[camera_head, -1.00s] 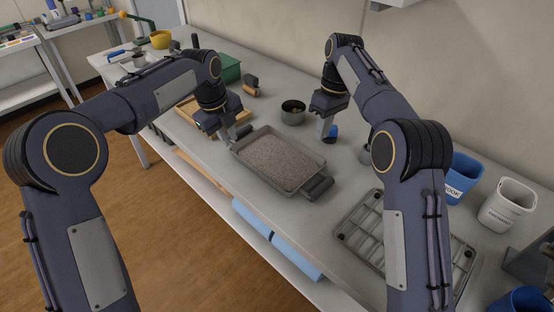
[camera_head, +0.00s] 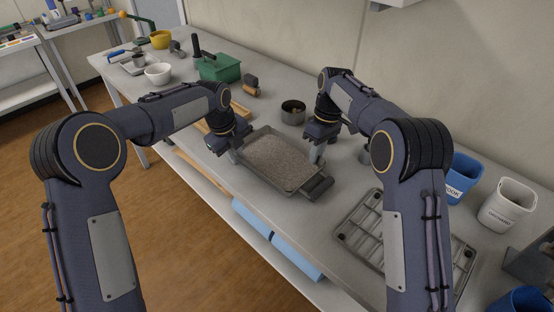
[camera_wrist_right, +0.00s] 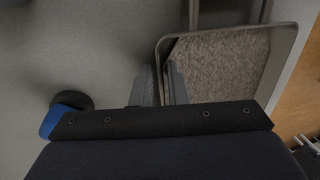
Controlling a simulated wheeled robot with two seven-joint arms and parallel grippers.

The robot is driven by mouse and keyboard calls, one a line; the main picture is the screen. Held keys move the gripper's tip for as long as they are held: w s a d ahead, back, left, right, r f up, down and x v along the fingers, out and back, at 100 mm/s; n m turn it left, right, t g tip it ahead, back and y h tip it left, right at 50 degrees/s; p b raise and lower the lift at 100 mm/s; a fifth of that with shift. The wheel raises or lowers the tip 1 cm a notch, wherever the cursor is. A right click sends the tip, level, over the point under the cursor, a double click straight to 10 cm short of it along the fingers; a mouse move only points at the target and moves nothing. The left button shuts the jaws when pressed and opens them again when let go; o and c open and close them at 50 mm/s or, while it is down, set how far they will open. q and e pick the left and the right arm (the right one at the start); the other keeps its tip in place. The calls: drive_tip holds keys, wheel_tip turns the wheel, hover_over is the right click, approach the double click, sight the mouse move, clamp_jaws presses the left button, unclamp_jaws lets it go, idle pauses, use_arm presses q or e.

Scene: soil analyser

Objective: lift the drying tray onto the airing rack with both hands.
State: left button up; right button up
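The drying tray (camera_head: 268,182) is a grey rectangular pan filled with brown-grey soil, lying flat on the bench. My right gripper (camera_head: 316,156) points down at the tray's far right edge. The airing rack (camera_head: 357,215), a grey wire frame, is partly hidden by my right arm.
A round dark pot (camera_head: 293,112) stands behind the tray. A blue bin (camera_head: 463,178) and a white bin (camera_head: 506,206) stand right of the rack. A green box (camera_head: 220,68) and white bowl (camera_head: 158,74) are further left.

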use_arm(q)
clamp_jaws()
use_arm(e)
clamp_jaws()
use_arm(q)
drive_tip(key=shift+r, duration=0.15)
use_arm(e)
drive_tip(key=shift+r, duration=0.15)
